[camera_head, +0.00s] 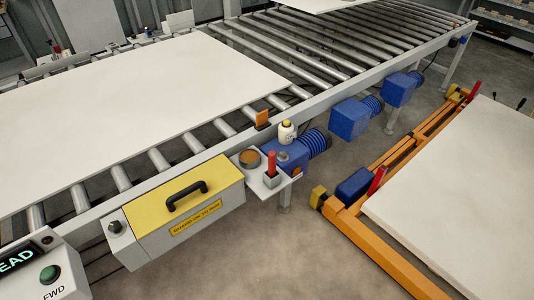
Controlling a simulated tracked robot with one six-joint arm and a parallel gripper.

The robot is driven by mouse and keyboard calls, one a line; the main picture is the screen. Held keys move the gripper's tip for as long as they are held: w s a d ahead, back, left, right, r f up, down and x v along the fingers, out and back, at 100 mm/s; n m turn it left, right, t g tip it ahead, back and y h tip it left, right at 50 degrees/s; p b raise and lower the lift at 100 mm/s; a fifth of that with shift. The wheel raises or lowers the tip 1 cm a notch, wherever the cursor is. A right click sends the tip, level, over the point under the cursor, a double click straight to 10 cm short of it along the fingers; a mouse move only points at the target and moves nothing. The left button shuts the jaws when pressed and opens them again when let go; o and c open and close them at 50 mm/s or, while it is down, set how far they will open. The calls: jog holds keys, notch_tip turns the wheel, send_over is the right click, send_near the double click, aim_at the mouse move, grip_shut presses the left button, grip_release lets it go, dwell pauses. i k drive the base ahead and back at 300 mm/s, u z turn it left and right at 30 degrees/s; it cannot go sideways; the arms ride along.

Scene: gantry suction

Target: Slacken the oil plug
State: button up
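The nearest blue gear motor (296,154) sits under the edge of the roller conveyor. A small grey round piece (283,156) shows on its top and may be the oil plug; it is too small to tell whether it is tight or loose. A small grey side shelf (252,179) stands in front of the motor. On it are a brown-topped round tin (249,158) and an upright red-handled tool (271,164) in a grey holder. A white bottle (286,133) with a yellowish cap stands just behind the motor's top. My gripper is not in this view.
A yellow guard box (174,203) with a black handle is left of the shelf. A control box with a green button (50,274) is at lower left. A large white board (140,85) lies on the rollers. An orange frame (385,253) bounds the floor at right.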

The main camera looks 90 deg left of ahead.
aim_at(283, 155)
jog(key=u, duration=3.5)
jog(key=i, duration=1.1)
